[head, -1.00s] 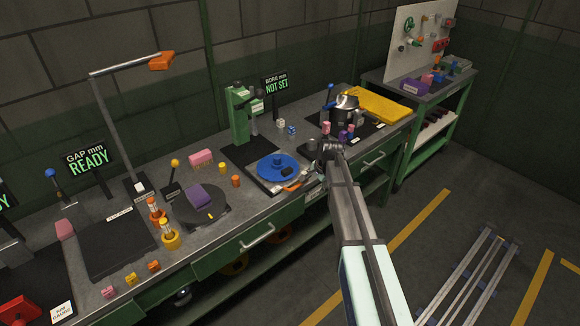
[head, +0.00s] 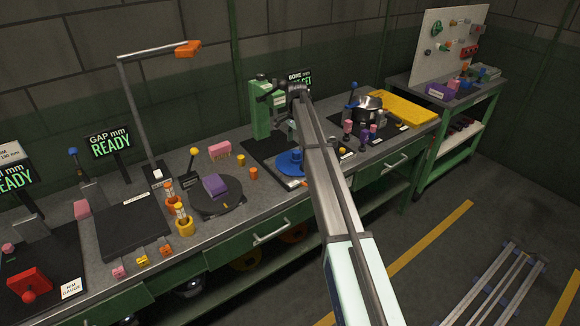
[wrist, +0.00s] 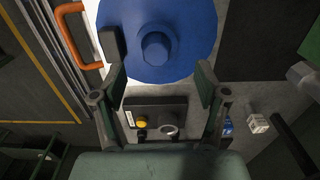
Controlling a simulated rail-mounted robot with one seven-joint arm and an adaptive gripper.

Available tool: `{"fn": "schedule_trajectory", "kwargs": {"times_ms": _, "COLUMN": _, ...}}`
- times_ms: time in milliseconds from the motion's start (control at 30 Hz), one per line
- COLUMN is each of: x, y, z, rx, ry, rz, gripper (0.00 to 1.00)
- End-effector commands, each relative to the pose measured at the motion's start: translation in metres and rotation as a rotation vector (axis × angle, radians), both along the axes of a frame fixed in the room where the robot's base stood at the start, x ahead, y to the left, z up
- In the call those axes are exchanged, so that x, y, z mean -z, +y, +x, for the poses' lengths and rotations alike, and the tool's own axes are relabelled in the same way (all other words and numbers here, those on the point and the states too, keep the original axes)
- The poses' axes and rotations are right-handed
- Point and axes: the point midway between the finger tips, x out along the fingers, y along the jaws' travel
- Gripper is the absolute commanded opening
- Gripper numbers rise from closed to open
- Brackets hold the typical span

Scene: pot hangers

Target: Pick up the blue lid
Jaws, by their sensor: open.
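The blue lid (head: 287,164) lies flat on the workbench in the head view, partly covered by my arm. In the wrist view the blue lid (wrist: 187,28) fills the top middle, with its round raised knob (wrist: 156,48) facing me. My gripper (wrist: 158,58) is open and empty above the lid, one finger on each side of the knob, with space on both sides. The exact height above the knob is hard to tell. In the head view my gripper is mostly hidden behind my arm.
In the head view a green press (head: 262,110) stands behind the lid and a metal pot (head: 367,107) to the right.

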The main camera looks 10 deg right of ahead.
Motion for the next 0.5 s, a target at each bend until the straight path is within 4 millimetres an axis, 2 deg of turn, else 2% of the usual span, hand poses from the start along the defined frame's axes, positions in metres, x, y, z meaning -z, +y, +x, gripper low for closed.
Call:
{"fn": "schedule_trajectory", "kwargs": {"times_ms": 367, "x": 0.027, "y": -0.001, "z": -0.004, "rx": 0.000, "ry": 0.002, "rz": 0.000, "gripper": 0.74}}
{"fn": "schedule_trajectory", "kwargs": {"times_ms": 500, "x": 0.044, "y": -0.001, "z": -0.006, "rx": 0.000, "ry": 0.003, "rz": 0.001, "gripper": 0.74}}
